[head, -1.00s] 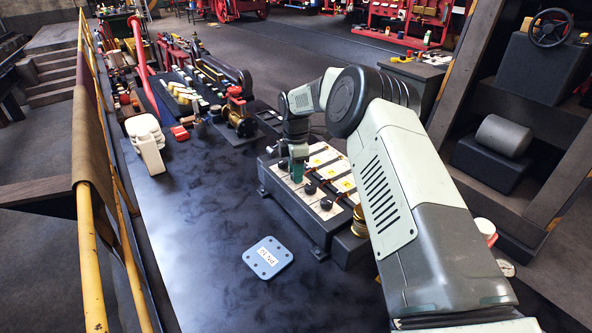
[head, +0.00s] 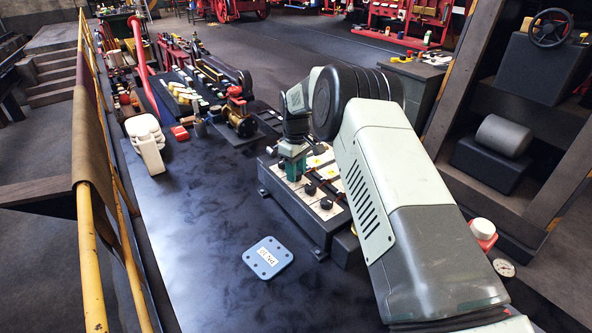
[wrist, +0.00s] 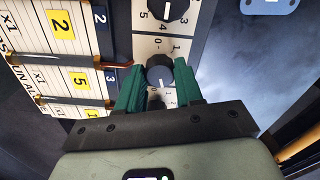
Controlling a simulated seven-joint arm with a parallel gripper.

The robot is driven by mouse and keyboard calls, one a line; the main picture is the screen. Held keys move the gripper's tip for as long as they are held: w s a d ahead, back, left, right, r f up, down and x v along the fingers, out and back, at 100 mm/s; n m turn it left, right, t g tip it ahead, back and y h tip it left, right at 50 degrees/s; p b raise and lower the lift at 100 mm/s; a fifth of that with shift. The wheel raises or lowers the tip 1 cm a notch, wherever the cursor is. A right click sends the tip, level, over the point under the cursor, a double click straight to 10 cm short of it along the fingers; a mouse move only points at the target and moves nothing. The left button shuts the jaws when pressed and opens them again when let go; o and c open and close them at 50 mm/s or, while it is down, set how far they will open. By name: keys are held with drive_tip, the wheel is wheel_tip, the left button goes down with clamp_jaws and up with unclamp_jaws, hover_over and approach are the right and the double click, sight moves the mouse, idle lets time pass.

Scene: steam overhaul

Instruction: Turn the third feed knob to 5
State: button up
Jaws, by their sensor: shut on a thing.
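My gripper (wrist: 160,76) has its two green fingers around a dark round feed knob (wrist: 158,66) in the wrist view, shut on it. The knob's white scale strip shows small numbers, partly hidden by the fingers, so I cannot read its setting surely. A blue tab reading 3 is beside it. Another black knob (wrist: 173,8) stands above, beside a tab reading 2. In the head view my gripper (head: 293,163) is over the feed box (head: 290,220), in line with two nearer, uncovered knobs (head: 310,188).
White cards with yellow number labels (wrist: 62,23) lie beside the knobs. A blue plate (head: 268,257) lies on the dark bench in front of the box. Machinery (head: 240,120) stands farther back.

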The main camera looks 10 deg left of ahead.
drive_tip(key=m, duration=0.6)
drive_tip(key=shift+m, duration=0.3)
drive_tip(key=m, duration=0.6)
idle(0.4)
drive_tip(key=o, duration=1)
drive_tip(key=shift+o, duration=0.2)
wheel_tip(320, 180, up, 11)
